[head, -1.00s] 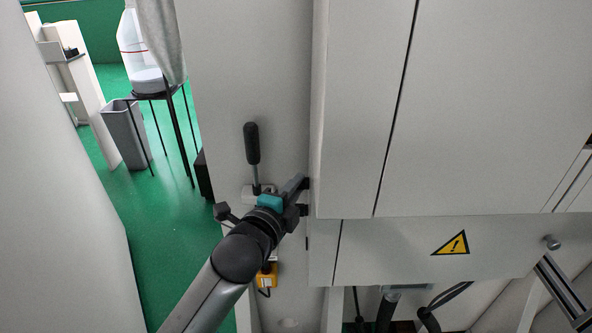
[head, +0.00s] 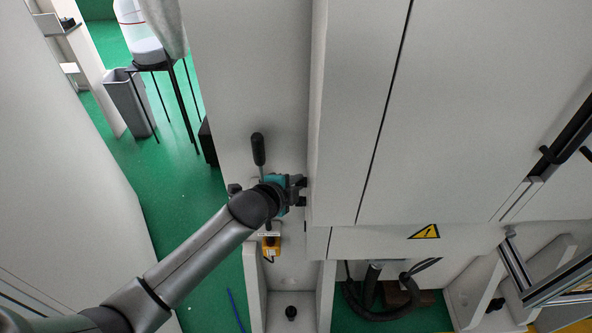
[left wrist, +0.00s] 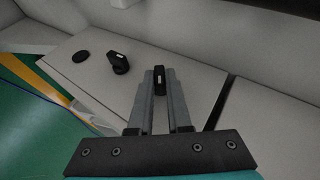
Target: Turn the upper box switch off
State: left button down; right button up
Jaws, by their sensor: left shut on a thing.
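My left gripper (head: 303,190) is against the side face of the pale cabinet (head: 318,130), below and right of a black lever handle (head: 258,150). In the left wrist view its two grey fingers (left wrist: 161,82) reach to a small black switch knob (left wrist: 160,72), which stands between the fingertips with a light mark on it. The fingers are shut on this knob. A second black knob (left wrist: 118,63) stands on the same pale panel to the left, clear of the fingers. In the head view the gripper hides the held knob. My right gripper is not in view.
A yellow box (head: 271,246) sits below the gripper. A warning sign (head: 424,232) is on the cabinet's lower front. A black disc (left wrist: 80,56) lies flat on the panel left of the knobs. Green floor (head: 180,190) is free at the left.

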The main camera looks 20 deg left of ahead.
pick_arm(q)
jog(key=g+p, duration=0.1)
jog(key=p, duration=0.1)
jog(key=g+p, duration=0.1)
jog(key=p, duration=0.1)
jog(key=shift+w+a+r+n+g+p, duration=0.15)
jog(key=shift+w+r+n+g+p, duration=0.05)
jog(key=shift+r+n+g+p, duration=0.2)
jog(key=shift+w+g+h+p, duration=0.15)
jog(key=shift+g+h+p, duration=0.15)
jog(key=shift+g+p, duration=0.4)
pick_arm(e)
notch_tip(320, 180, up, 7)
pick_arm(q)
jog(key=shift+n+g, duration=0.3)
jog(key=shift+g, duration=0.2)
jog(key=shift+w+f+g+h+b, duration=0.2)
jog(key=shift+g+h+b, duration=0.1)
jog(key=shift+g+b, duration=0.4)
jog(key=shift+n+g+h+b, duration=0.3)
jog(key=shift+n+g+b, duration=0.1)
jog(key=shift+g+b, duration=1.4)
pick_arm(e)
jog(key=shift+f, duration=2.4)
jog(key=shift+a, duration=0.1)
